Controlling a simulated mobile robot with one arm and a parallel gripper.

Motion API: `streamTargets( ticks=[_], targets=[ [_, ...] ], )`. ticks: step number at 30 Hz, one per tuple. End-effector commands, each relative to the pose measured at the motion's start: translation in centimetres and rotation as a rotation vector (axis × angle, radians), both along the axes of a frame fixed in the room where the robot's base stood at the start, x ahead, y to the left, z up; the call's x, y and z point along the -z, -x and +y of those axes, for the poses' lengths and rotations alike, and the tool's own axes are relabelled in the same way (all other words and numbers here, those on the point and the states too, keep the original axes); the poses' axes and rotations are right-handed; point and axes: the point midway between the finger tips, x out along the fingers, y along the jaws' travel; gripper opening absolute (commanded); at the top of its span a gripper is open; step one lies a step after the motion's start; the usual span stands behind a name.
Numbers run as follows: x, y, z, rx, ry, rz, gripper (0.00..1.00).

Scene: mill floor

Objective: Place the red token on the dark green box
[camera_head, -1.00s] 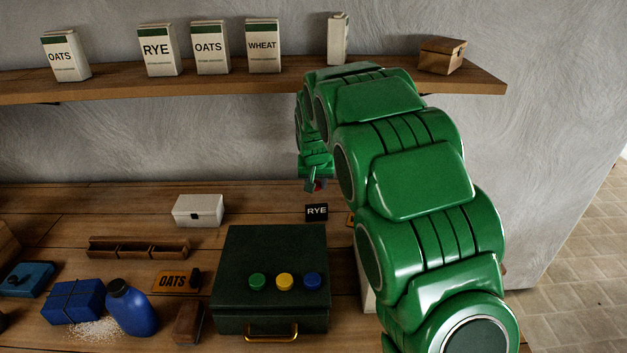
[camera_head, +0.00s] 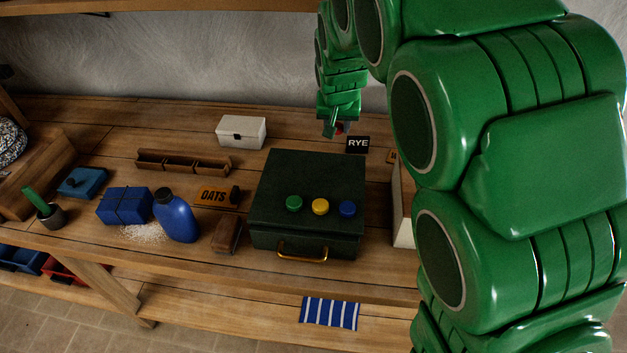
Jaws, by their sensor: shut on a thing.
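The dark green box (camera_head: 310,175) stands on the wooden bench with a brass handle at its front. Green, yellow and blue tokens (camera_head: 320,206) lie in a row on its lid. My gripper (camera_head: 338,131) is above and behind the box's back right edge, beside the RYE sign. It is shut on the red token (camera_head: 340,128), of which only a small red part shows between the fingers. The rest of the token is hidden by the gripper.
A black RYE sign (camera_head: 357,144) stands behind the box. A white box (camera_head: 241,131), a divided wooden tray (camera_head: 184,162), an OATS sign (camera_head: 212,196), a brown block (camera_head: 227,234) and a blue bottle (camera_head: 175,216) stand to the left. The lid's back part is clear.

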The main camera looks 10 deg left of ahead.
Motion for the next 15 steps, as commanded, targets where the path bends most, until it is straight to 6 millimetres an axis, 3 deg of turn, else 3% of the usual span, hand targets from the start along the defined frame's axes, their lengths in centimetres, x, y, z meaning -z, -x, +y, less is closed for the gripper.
streamTargets(
  ticks=[9,15],
  targets=[
    [-1.5,7.1,3.3,-0.053,-0.001,0.002,0.10],
    [-2.2,9.7,4.3,-0.073,-0.003,-0.001,0.10]
  ],
)
